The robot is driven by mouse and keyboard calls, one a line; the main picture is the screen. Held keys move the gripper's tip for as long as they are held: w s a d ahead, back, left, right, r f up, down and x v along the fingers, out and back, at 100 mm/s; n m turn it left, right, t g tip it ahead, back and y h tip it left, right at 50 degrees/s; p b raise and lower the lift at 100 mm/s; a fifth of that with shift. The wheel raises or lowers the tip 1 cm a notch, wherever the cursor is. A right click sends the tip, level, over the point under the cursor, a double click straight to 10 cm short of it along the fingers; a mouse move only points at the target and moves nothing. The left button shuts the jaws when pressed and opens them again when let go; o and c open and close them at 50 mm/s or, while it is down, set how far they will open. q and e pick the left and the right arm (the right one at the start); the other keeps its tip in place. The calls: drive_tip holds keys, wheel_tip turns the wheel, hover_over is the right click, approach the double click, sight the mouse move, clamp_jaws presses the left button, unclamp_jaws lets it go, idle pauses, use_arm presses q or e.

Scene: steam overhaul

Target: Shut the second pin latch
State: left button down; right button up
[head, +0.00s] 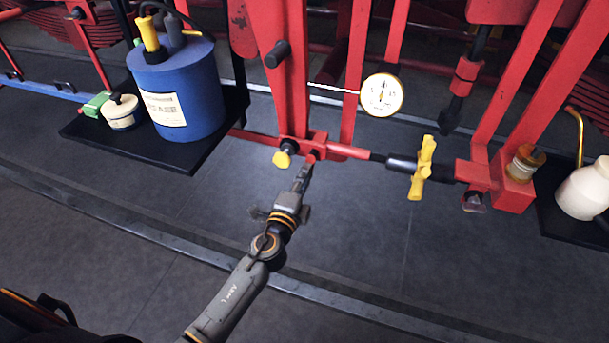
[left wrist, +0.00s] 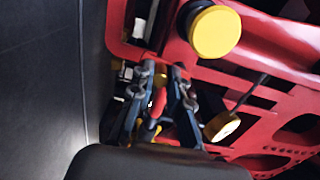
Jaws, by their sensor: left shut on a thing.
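My left gripper (head: 308,168) reaches up to the red bracket (head: 300,146) at the left end of the horizontal rod. In the left wrist view its two fingers (left wrist: 164,88) are closed around a small red piece (left wrist: 158,101), which looks like the latch's lever; its exact shape is mostly hidden. A yellow round knob (head: 282,159) sticks out of the bracket just left of the gripper; a large yellow knob also shows in the left wrist view (left wrist: 215,32). I cannot tell from the frames whether the latch is open or shut. My right gripper is out of view.
A yellow wing handle (head: 422,168) sits on the rod to the right. A dial gauge (head: 382,95) hangs above it. A blue canister (head: 178,90) stands on a dark shelf (head: 72,131) at left; a white bottle (head: 583,188) is at far right. The floor in front is clear.

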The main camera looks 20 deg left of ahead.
use_arm(q)
drive_tip(key=shift+a, duration=0.15)
drive_tip(key=shift+a+r, duration=0.2)
drive_tip(key=shift+a, duration=0.2)
drive_tip(key=shift+a+r, duration=0.1)
idle(0.3)
drive_tip(key=shift+w+a+r+p, duration=0.1)
drive_tip(key=shift+a+r+p, duration=0.3)
drive_tip(key=shift+p, duration=0.05)
drive_tip(key=shift+r, duration=0.15)
drive_tip(key=shift+a+r+p, duration=0.25)
drive_tip(key=shift+r+p, duration=0.15)
drive_tip(key=shift+p, duration=0.05)
